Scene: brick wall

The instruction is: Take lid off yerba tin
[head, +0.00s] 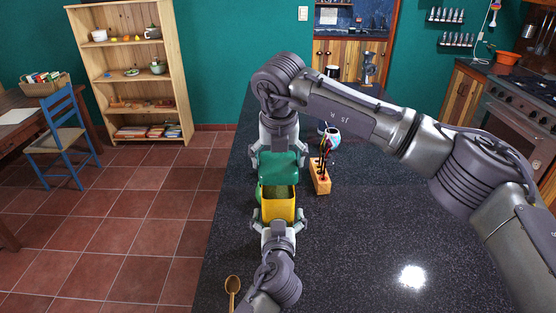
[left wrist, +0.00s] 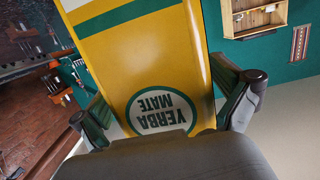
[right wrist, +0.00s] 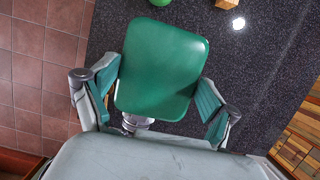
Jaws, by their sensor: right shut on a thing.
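The yellow yerba tin (head: 278,210) stands on the dark counter, its top open and greenish yerba (head: 279,190) showing inside. In the left wrist view the tin (left wrist: 150,60) fills the middle, with its round "YERBA MATE" label upside down. My left gripper (head: 278,230) has its fingers on both sides of the tin and looks shut on it. The green lid (head: 279,164) is off the tin, just beyond its open top. My right gripper (head: 278,152) is shut on the lid; in the right wrist view the lid (right wrist: 160,65) lies between its fingers.
A wooden block holder (head: 320,178) with several utensils stands close right of the tin. A mate cup (head: 332,137) is behind it. A wooden spoon (head: 232,286) lies near the counter's left edge. The counter (head: 360,235) at right is clear.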

